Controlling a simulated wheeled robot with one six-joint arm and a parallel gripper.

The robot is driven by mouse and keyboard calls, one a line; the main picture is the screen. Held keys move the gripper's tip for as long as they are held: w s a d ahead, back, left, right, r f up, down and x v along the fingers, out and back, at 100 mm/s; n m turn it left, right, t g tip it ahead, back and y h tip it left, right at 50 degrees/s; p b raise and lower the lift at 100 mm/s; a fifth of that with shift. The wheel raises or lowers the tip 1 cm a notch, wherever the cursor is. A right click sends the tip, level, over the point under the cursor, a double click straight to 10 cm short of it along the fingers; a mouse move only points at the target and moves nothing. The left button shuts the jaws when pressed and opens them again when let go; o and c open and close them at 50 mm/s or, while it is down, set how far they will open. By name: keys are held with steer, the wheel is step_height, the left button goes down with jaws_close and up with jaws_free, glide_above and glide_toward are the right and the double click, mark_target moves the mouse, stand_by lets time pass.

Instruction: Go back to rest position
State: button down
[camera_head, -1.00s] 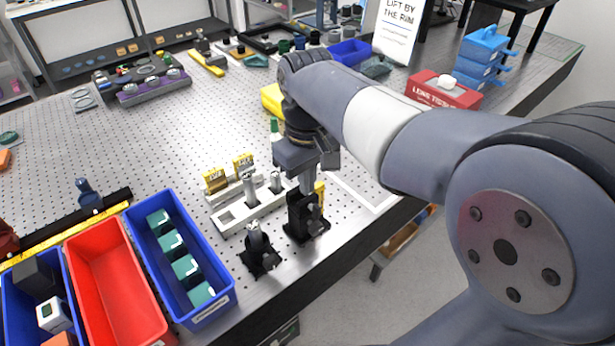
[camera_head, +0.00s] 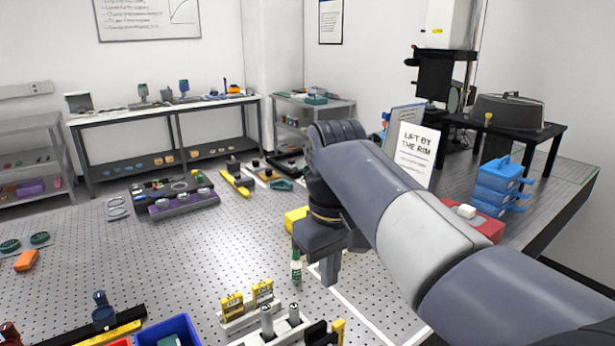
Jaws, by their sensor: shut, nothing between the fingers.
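My gripper (camera_head: 330,268) hangs at the end of my arm, right of centre in the head view, pointing down above the perforated table (camera_head: 130,270). Its fingers are shut with nothing between them. It is above and behind the white holder (camera_head: 250,318) with its yellow-tagged posts, as seen in the picture. My forearm hides part of the table's right side.
A blue bin (camera_head: 168,331) shows at the bottom edge. A lift-by-the-rim sign (camera_head: 411,152), a red box (camera_head: 470,222) and stacked blue cases (camera_head: 500,184) stand on the right. A purple-based rack (camera_head: 184,204) is at the back left. The left middle of the table is fairly clear.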

steer(key=shift+f, duration=0.15)
steer(key=b, duration=0.2)
glide_above(327, 339)
step_height(327, 339, down, 11)
steer(key=shift+f, duration=0.15)
steer(key=shift+a+f+b, duration=0.1)
steer(key=shift+f+b, duration=0.75)
steer(key=shift+f, duration=0.2)
